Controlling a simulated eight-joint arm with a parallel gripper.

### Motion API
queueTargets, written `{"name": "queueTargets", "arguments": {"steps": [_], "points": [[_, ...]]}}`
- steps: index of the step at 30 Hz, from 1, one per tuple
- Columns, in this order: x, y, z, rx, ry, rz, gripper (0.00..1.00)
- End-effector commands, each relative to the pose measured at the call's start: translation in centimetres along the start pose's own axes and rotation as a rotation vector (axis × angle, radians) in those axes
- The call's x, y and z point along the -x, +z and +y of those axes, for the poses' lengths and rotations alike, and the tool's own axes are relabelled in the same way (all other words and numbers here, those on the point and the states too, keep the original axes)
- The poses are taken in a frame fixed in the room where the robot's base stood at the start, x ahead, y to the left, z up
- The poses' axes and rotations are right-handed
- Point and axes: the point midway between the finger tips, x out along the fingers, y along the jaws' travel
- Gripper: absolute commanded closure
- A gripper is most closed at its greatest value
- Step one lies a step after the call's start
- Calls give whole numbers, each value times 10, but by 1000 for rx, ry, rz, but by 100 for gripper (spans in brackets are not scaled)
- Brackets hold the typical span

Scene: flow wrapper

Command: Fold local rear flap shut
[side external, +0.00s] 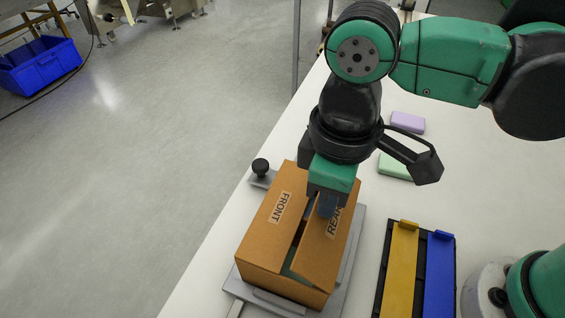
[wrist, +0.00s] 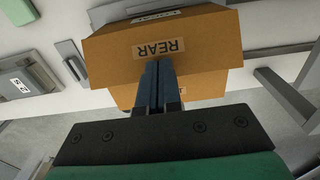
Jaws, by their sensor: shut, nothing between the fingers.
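The cardboard box (side external: 262,262) sits on a grey fixture plate. Its flap labelled FRONT (side external: 268,222) lies folded over the left part of the top. Its flap labelled REAR (side external: 322,262) slants over the right part, slightly raised, with a dark gap between the two flaps where something green shows inside. In the wrist view the rear flap (wrist: 205,45) fills the area ahead of the fingers, its label upside down. My gripper (side external: 327,212) is shut and empty, its fingertips at the rear flap by the label. It also shows in the wrist view (wrist: 158,68). Contact is hard to tell.
A black-knobbed clamp (side external: 261,168) stands at the fixture's far left corner. A rack with a yellow bar (side external: 401,270) and a blue bar (side external: 439,275) lies right of the box. Purple (side external: 408,122) and green (side external: 394,168) blocks lie behind. The table's left edge is close.

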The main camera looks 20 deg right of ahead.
Motion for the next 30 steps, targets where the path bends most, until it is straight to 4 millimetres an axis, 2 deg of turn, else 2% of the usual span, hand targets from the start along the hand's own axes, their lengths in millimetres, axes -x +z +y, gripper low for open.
{"name": "queueTargets", "arguments": {"steps": [14,30], "points": [[-1,0,0,0,0,0,100],[-25,0,0,0,0,0,100]]}}
